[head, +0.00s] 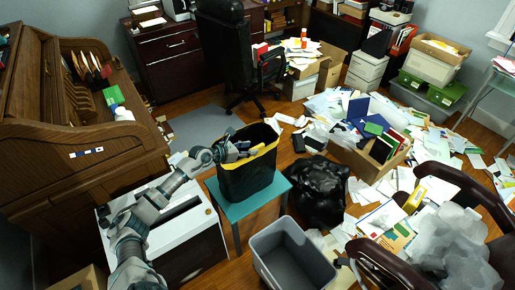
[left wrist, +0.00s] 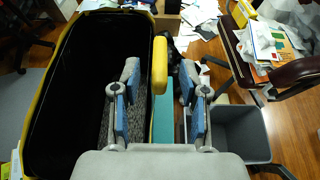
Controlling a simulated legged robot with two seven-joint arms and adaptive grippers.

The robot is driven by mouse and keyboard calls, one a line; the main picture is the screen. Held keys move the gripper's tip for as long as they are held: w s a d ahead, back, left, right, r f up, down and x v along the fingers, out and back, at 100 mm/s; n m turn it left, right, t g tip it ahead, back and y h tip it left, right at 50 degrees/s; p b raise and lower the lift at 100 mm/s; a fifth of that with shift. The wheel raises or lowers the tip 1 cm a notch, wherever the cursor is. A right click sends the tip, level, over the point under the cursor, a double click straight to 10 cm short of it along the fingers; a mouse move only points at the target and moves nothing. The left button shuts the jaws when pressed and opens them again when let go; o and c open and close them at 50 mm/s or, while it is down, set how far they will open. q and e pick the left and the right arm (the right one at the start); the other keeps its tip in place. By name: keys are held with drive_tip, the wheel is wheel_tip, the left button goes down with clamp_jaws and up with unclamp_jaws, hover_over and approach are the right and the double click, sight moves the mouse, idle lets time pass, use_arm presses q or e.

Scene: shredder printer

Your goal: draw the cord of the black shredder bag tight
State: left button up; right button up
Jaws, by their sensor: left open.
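A black bag with a yellow cord band around its mouth lines an open bin (head: 247,181), upright on a small teal stool (head: 229,208). The bag's dark inside fills the left of the left wrist view (left wrist: 70,90). A short, thick yellow cord piece (left wrist: 160,65) stands at the bag's near-right rim there. My left gripper (head: 242,150) is over the bag's mouth in the head view. In the left wrist view the gripper (left wrist: 158,85) is open, its blue-padded fingers on either side of the yellow piece; contact cannot be told. My right gripper is out of view.
A shiny black full bag (head: 318,190) lies on the floor right of the stool. A grey empty bin (head: 292,254) stands in front. A white shredder cabinet (head: 160,222) is at left. Papers and an open box (head: 368,160) cover the floor at right.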

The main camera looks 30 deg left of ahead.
sight(257, 146)
use_arm(q)
drive_tip(key=x, duration=0.4)
drive_tip(key=shift+a, duration=0.2)
drive_tip(key=shift+w+d+f, duration=0.1)
drive_tip(key=shift+w+d, duration=0.1)
drive_tip(key=shift+w, duration=0.05)
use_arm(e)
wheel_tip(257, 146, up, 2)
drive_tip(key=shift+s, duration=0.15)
use_arm(q)
clamp_jaws()
